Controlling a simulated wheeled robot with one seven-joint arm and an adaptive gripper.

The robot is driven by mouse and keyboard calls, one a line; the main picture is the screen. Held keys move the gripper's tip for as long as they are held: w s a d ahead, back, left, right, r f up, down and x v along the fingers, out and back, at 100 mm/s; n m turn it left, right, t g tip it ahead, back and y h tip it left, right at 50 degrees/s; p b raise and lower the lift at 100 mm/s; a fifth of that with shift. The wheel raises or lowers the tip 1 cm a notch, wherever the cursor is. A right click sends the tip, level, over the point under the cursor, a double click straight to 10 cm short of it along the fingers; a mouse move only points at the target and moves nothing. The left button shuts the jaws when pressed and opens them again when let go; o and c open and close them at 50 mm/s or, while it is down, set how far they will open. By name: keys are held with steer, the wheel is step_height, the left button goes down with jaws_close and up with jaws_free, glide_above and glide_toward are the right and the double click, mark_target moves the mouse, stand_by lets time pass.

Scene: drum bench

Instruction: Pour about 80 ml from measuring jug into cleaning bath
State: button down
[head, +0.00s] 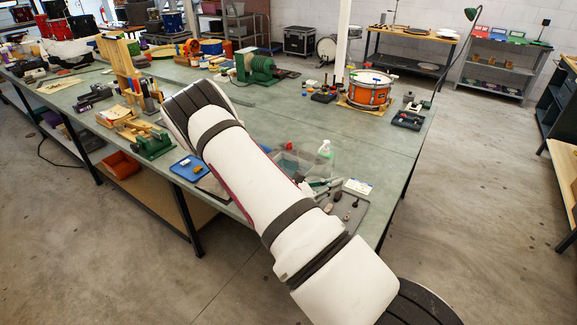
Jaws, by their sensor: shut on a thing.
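A clear, see-through tub (316,168), which looks like the cleaning bath, stands near the front edge of the bench, partly hidden behind my arm. Its contents are hard to make out. My white arm crosses the picture from lower right to upper left and hides part of the bench. My gripper is out of sight, and no measuring jug can be made out in this view.
A pale bottle (325,149) stands by the tub. A grey tray (347,213) with small tools lies right of my arm, and a blue tray (188,168) left of it. An orange drum (370,90) stands farther back. The green bench top (385,142) is clear toward the right.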

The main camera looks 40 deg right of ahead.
mark_target(315, 147)
steer(key=shift+w+r, duration=0.1)
steer(key=shift+w+d+r+n+b, duration=0.1)
steer(key=shift+w+r+n+b, duration=0.35)
steer(key=shift+r+n, duration=0.25)
steer(key=shift+w+r+n+b, duration=0.3)
steer(key=shift+w+r+n, duration=0.15)
steer(key=shift+r+n, duration=0.2)
steer(key=w+d+r+n+b, duration=0.1)
steer(key=w+r+n+b, duration=0.3)
steer(key=w+n+b, duration=0.3)
steer(key=shift+w+d+r+n+t+h, duration=0.2)
steer(key=shift+w+r+n+t+h, duration=0.15)
steer(key=shift+w+n, duration=1.25)
steer(key=shift+w+f+n+b, duration=0.4)
steer(key=shift+n+b, duration=0.25)
steer(key=shift+b, duration=0.1)
steer(key=shift+w+d+f+n+b, duration=0.15)
steer(key=shift+w+f+n+b, duration=0.05)
steer(key=shift+w+n+b, duration=0.35)
steer(key=shift+w+d+f+n+b, duration=0.15)
steer(key=shift+w+n+b, duration=0.3)
steer(key=shift+w, duration=0.6)
